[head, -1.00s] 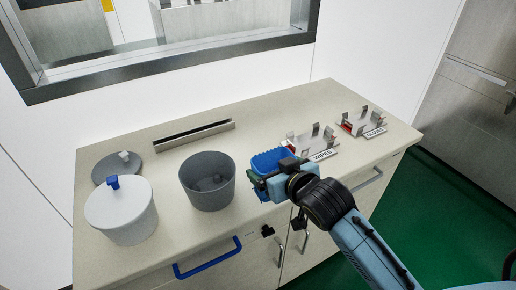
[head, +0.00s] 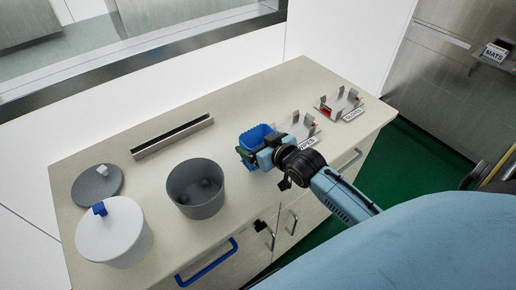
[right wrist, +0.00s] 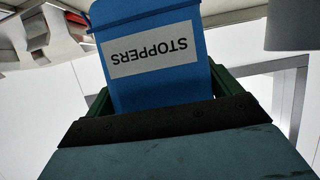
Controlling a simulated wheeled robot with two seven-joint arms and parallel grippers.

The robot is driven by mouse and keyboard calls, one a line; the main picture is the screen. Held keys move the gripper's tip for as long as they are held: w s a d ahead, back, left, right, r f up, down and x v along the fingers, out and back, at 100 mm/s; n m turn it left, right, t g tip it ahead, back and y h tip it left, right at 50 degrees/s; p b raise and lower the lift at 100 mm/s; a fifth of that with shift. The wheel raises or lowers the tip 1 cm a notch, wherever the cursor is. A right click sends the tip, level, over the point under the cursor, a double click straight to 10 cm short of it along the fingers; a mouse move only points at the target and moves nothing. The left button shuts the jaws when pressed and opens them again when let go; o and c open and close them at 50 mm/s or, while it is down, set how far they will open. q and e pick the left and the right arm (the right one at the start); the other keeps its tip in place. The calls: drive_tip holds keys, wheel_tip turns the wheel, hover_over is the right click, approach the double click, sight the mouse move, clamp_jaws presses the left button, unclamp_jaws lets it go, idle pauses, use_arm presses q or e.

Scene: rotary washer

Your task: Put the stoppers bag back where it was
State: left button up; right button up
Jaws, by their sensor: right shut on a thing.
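The stoppers bag (head: 259,136) is a blue open-topped container. My right gripper (head: 252,152) is shut on it, above the counter between the grey pot and the WIPES holder. In the right wrist view the bag (right wrist: 185,85) fills the upper middle, its white STOPPERS label upside down in the picture. The green fingers of my right gripper (right wrist: 165,95) show on both sides of it. Whether the bag touches the counter is hard to tell. My left gripper is not in view.
A grey open pot (head: 197,202) and a white lidded pot (head: 114,238) stand left on the counter (head: 110,160). A grey lid (head: 97,185) and a slotted metal rail (head: 172,136) lie behind. The WIPES holder (head: 303,128) and GLOVES holder (head: 340,105) stand right.

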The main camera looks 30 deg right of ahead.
drive_tip(key=shift+f, duration=1.2)
drive_tip(key=shift+f, duration=0.1)
drive_tip(key=o, duration=0.7)
drive_tip(key=shift+s+r, duration=0.2)
drive_tip(key=shift+s, duration=0.05)
drive_tip(key=a+v, duration=0.1)
drive_tip(key=v, duration=1)
drive_tip(key=shift+s+d+r, duration=0.15)
drive_tip(key=shift+s+d, duration=0.05)
drive_tip(key=shift+d, duration=0.3)
